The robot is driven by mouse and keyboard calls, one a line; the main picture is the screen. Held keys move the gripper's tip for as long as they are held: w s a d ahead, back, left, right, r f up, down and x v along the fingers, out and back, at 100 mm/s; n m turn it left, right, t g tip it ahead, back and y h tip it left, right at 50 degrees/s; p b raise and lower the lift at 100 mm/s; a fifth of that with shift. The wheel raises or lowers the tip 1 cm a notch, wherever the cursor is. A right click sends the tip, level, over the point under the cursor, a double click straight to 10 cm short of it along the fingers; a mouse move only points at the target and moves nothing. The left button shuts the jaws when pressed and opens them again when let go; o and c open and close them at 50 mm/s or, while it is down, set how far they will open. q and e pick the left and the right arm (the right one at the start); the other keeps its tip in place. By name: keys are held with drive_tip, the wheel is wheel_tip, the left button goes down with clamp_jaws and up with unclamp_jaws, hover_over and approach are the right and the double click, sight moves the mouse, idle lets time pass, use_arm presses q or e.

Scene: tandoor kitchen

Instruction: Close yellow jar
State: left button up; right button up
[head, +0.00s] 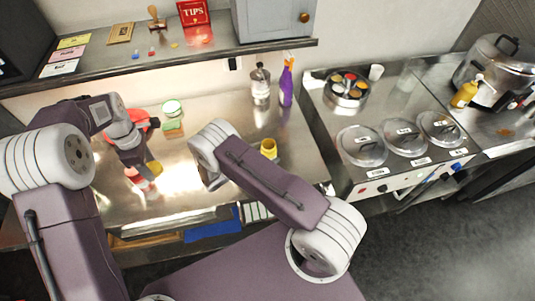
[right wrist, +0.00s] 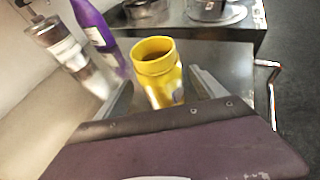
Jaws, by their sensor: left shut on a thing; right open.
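The yellow jar (head: 269,148) stands upright on the steel counter, right of my right arm. In the right wrist view the jar (right wrist: 158,68) shows an open, uncovered mouth. My right gripper (right wrist: 160,97) is open, with one finger on each side of the jar; whether they touch it is unclear. My left gripper (head: 146,172) is over the left part of the counter, shut on a small yellow piece (head: 154,168) that looks like the lid. A pinkish-red item below it is partly hidden.
A purple bottle (head: 286,84) and a metal-topped jar (head: 260,82) stand by the back wall. Lidded pots (head: 361,146) are at the right. The counter around the yellow jar is fairly clear.

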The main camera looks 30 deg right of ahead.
use_arm(q)
wheel_tip(320, 180, up, 2)
drive_tip(key=shift+r+p, duration=0.25)
drive_tip(key=shift+p, duration=0.8)
use_arm(e)
drive_tip(key=x, duration=0.4)
drive_tip(key=shift+s+d+r, duration=0.1)
drive_tip(key=shift+d, duration=0.15)
use_arm(q)
drive_tip(key=shift+d, duration=0.1)
use_arm(e)
drive_tip(key=shift+d+f, duration=0.25)
drive_tip(key=shift+d, duration=0.15)
drive_tip(key=shift+a, duration=0.1)
clamp_jaws()
